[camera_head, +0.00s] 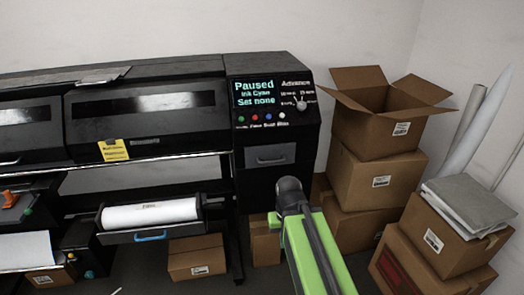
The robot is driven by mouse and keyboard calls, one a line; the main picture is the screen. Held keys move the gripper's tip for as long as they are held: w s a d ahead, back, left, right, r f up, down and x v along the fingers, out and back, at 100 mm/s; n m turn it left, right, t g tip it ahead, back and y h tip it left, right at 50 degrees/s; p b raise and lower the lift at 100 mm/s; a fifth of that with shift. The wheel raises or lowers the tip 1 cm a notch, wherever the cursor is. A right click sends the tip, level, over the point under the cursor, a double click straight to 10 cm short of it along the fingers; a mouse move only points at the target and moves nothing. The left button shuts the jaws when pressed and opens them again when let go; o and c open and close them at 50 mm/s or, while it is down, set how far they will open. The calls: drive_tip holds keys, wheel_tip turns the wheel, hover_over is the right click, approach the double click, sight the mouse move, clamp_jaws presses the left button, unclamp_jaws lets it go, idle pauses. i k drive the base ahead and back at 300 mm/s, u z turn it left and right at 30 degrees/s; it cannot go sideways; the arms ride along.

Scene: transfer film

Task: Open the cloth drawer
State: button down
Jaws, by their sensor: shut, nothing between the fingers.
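No drawer bears a label that I can read as cloth. A dark drawer front (283,154) with a grey recessed handle sits below the control panel of the large black printer and looks closed. Lower left, a tray (112,238) with a blue handle (150,236) stands out and holds a white roll (150,213). My green arm rises from the bottom edge to a dark rounded joint, just below and right of the dark drawer front. My gripper's fingers do not show.
The control panel (272,104) reads "Paused". Stacked cardboard boxes (375,180) stand right of the printer, with an open box (385,125) on top. A box with grey sheets (440,235) is at far right. Another box (197,257) lies under the printer.

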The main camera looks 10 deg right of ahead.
sight(258, 156)
drive_tip(key=i, duration=0.45)
drive_tip(key=z, duration=0.05)
drive_tip(key=k, duration=1.3)
drive_tip(key=u, duration=0.5)
drive_tip(key=i, duration=1.9)
drive_tip(key=u, duration=0.35)
